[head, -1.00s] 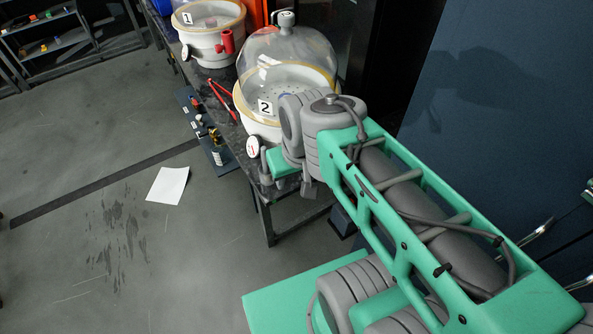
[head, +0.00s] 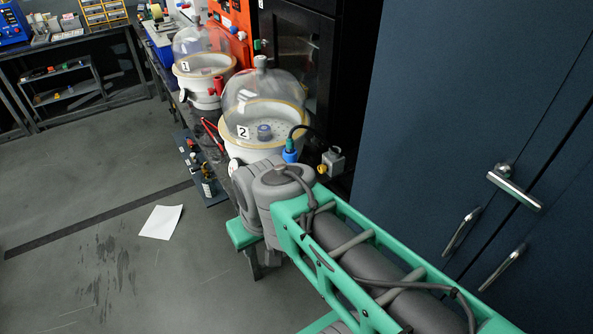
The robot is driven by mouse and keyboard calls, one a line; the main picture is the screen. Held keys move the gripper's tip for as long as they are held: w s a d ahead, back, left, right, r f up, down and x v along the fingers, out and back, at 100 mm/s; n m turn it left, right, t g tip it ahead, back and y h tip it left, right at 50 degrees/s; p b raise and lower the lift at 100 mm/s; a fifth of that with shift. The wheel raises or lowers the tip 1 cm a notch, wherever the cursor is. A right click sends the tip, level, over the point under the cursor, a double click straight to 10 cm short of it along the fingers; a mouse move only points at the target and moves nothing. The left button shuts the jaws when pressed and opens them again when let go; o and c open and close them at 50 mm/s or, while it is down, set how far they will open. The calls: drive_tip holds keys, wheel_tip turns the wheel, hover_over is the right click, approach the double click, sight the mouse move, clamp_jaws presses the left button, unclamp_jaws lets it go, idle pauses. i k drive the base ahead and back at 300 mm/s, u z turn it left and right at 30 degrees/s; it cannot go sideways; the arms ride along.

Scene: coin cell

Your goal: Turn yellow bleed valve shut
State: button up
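A small yellow knob (head: 322,170) shows beside a grey box-shaped fitting (head: 334,158), right of the glass bell jar on the white base marked 2 (head: 262,142). It is small, and I cannot tell its handle's angle or whether it is the bleed valve. A blue and green fitting (head: 291,150) with a dark hose stands just left of it. My green and grey arm reaches up from the lower right, its far joint in front of base 2. My gripper is not visible; the arm hides whatever lies behind that joint.
A second bell jar on the white base marked 1 (head: 204,76) stands farther back on the dark bench. Red-handled pliers (head: 212,134) lie by the bench edge. A dark blue cabinet (head: 455,100) closes off the right. A white sheet (head: 161,221) lies on open floor at left.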

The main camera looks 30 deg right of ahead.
sight(321, 168)
drive_tip(key=u, duration=0.7)
drive_tip(key=i, duration=0.95)
drive_tip(key=z, duration=1.35)
